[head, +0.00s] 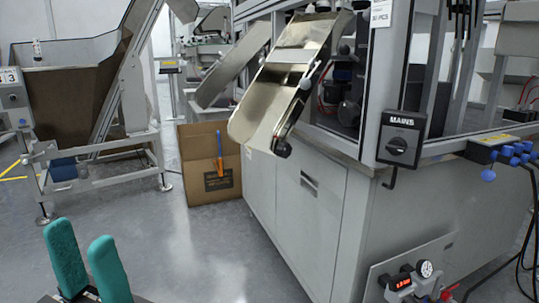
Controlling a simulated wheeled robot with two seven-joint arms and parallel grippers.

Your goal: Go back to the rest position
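My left gripper (80,238) shows at the bottom left of the head view. Its two teal fingers point up and stand apart, with a clear gap and nothing between them. It is over the grey floor, away from the machine and the box. My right gripper is not in view.
A grey machine cabinet (285,205) with a metal chute (265,110) and a MAINS switch (402,139) fills the right. A cardboard box (195,180) stands beside it. A hopper conveyor (70,90) is at the left. The floor (180,245) between is clear.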

